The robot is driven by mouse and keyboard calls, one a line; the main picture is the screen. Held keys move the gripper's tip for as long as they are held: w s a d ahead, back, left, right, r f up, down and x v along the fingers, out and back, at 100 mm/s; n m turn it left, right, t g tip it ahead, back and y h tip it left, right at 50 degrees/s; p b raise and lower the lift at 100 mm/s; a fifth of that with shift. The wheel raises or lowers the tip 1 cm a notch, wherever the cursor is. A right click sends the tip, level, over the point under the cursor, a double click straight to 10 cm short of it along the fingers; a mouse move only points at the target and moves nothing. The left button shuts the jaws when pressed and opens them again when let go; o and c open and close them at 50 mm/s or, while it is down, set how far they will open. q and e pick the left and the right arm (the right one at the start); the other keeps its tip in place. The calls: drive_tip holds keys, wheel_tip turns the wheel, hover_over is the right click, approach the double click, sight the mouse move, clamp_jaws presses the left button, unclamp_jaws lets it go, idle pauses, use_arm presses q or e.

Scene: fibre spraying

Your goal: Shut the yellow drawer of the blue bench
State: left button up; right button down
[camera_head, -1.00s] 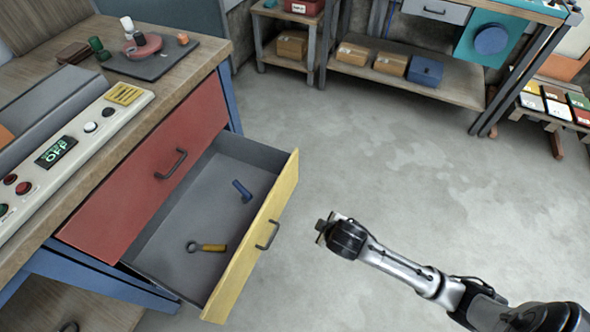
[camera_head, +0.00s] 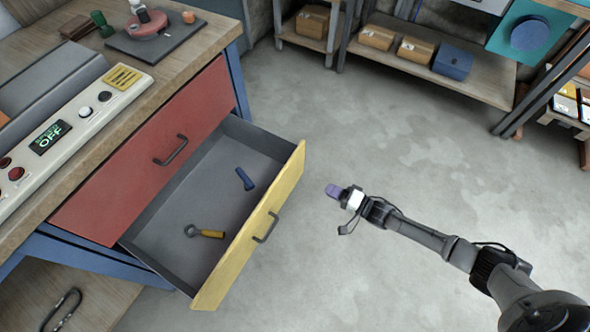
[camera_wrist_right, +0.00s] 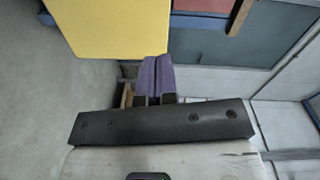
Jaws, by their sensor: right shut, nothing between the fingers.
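The yellow drawer (camera_head: 252,235) of the blue bench (camera_head: 98,262) stands pulled well out below a shut red drawer (camera_head: 150,155). Its dark handle (camera_head: 266,228) is on the yellow front. My right gripper (camera_head: 333,191) is shut and empty, with purple fingertips, apart from the yellow front and to the right of it. In the right wrist view the shut purple fingers (camera_wrist_right: 155,75) show below the yellow front (camera_wrist_right: 115,25). My left gripper is not in view.
A blue tool (camera_head: 244,179) and a yellow-handled tool (camera_head: 205,233) lie inside the drawer. Shelves with boxes (camera_head: 413,50) stand at the back. The grey floor (camera_head: 420,150) right of the drawer is clear.

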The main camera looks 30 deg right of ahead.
drive_tip(key=m, duration=0.1)
drive_tip(key=m+b, duration=0.1)
drive_tip(key=b, duration=0.5)
approach(287, 168)
drive_tip(key=x, duration=0.2)
drive_tip(key=f+x, duration=0.1)
drive_tip(key=x, duration=0.2)
drive_tip(key=shift+w, duration=0.2)
drive_tip(key=shift+x, duration=1.05)
drive_tip(key=shift+r+b, duration=0.15)
drive_tip(key=shift+b, duration=0.15)
drive_tip(key=shift+w, duration=0.15)
